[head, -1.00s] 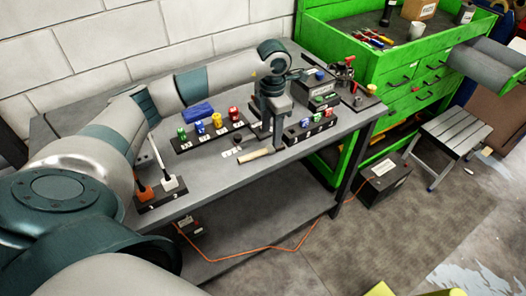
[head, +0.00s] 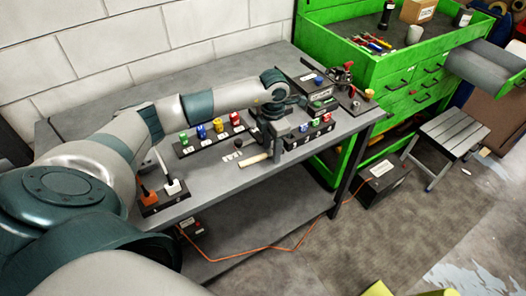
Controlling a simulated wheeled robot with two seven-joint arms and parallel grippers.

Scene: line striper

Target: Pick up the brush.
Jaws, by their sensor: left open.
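A tool with a pale wooden handle, which looks like the brush (head: 253,160), lies on the grey workbench (head: 215,183) near its front edge. Its right end is at or behind my left gripper, so the head of the tool is hidden. My left gripper (head: 276,157) is open and points down at the right end of the handle, low over the bench. I cannot tell whether it touches the tool. My right gripper is out of view.
A rack with several coloured items (head: 218,127) stands behind the handle. Another rack (head: 309,136) is right of my gripper. A holder with orange and white items (head: 162,196) stands at the bench's left front. A green tool cabinet (head: 383,75) is at the right.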

